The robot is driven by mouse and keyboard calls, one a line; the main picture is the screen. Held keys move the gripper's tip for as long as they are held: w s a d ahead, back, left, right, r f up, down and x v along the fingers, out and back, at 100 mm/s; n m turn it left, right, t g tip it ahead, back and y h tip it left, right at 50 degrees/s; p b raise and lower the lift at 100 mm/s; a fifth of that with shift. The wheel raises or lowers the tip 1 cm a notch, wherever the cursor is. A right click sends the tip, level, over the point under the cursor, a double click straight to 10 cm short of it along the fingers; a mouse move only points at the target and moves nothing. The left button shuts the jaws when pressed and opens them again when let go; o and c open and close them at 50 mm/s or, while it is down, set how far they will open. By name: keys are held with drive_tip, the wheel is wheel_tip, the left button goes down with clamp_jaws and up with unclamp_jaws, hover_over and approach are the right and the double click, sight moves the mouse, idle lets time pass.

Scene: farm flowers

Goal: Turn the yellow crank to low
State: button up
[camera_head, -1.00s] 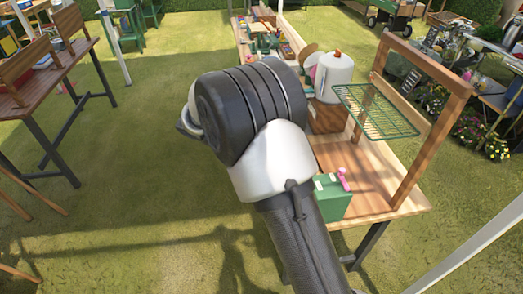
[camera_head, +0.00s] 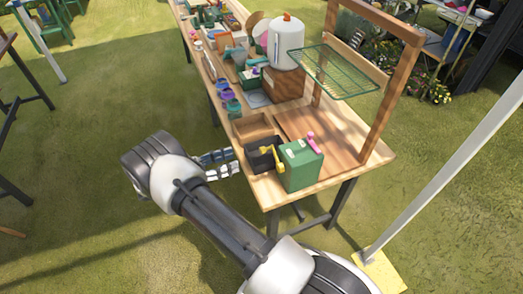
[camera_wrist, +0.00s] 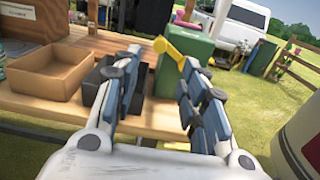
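The yellow crank (camera_head: 267,150) is on the left side of a green box (camera_head: 303,170) at the table's near end. In the wrist view the crank (camera_wrist: 174,52) has a round knob at its upper left and slants down to the right, passing behind a finger. The green box (camera_wrist: 188,50) stands behind it. My gripper (camera_head: 222,164) is left of the table's edge, apart from the crank. In the wrist view my gripper (camera_wrist: 160,75) is open and empty, with the crank beyond and between its fingertips. No setting marks are readable.
A dark bin (camera_head: 260,158) stands left of the green box, close to the crank. A wooden tray (camera_head: 253,127) is behind the bin. A pink handle (camera_head: 313,143) tops the box. A wooden frame with a green wire rack (camera_head: 335,70) rises above the table (camera_head: 375,153).

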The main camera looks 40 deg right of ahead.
sight(262, 150)
drive_tip(key=b+x, duration=0.1)
drive_tip(key=x, duration=1.1)
drive_tip(key=shift+d, duration=0.15)
drive_tip(key=shift+c, duration=0.5)
clamp_jaws()
